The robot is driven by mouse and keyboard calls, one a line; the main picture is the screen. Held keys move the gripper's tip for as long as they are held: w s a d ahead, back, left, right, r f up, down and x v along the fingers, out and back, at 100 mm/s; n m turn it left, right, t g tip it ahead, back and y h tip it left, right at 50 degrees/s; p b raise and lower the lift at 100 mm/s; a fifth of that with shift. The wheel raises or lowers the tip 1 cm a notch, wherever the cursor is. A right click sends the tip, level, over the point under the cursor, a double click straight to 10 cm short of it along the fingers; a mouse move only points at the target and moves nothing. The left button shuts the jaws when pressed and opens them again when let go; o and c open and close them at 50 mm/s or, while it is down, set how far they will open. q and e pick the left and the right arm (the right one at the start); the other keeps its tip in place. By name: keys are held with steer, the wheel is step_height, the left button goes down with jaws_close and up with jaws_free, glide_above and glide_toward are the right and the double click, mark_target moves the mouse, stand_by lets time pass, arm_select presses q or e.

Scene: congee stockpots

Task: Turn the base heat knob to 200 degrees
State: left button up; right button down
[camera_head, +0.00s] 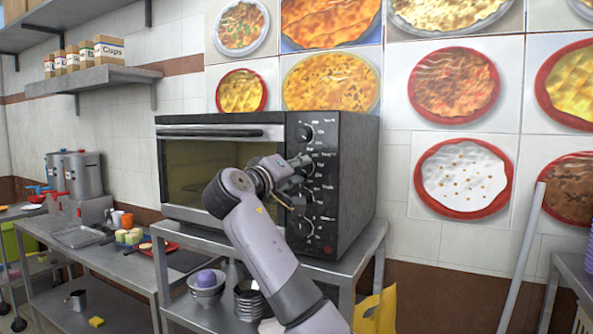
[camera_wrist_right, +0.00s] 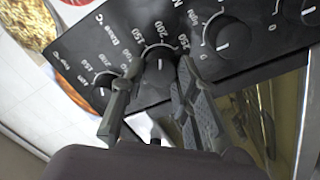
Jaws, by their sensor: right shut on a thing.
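The oven (camera_head: 345,190) has a black panel on its right side with a column of dark round knobs. The base heat knob (camera_wrist_right: 158,62) is second from the top, under a "Base °C" label with a printed degree scale. My right gripper (camera_head: 298,164) covers this knob in the head view. In the right wrist view my right gripper (camera_wrist_right: 150,88) has one finger on each side of the knob and is shut on it. The knob's exact setting is hard to read. My left gripper is not in view.
The top knob (camera_wrist_right: 103,87) and a lower knob (camera_wrist_right: 222,40) lie close to the fingers. The oven door handle (camera_head: 213,132) is to the left. The oven stands on a metal table (camera_head: 345,272) with bowls (camera_head: 205,290) on the shelf below.

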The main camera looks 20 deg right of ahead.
steer(key=shift+f, duration=0.25)
steer(key=c, duration=1.7)
jaws_free()
steer(key=o, duration=0.5)
steer(key=shift+r, duration=0.2)
steer(key=shift+a, duration=0.1)
steer(key=v, duration=1.2)
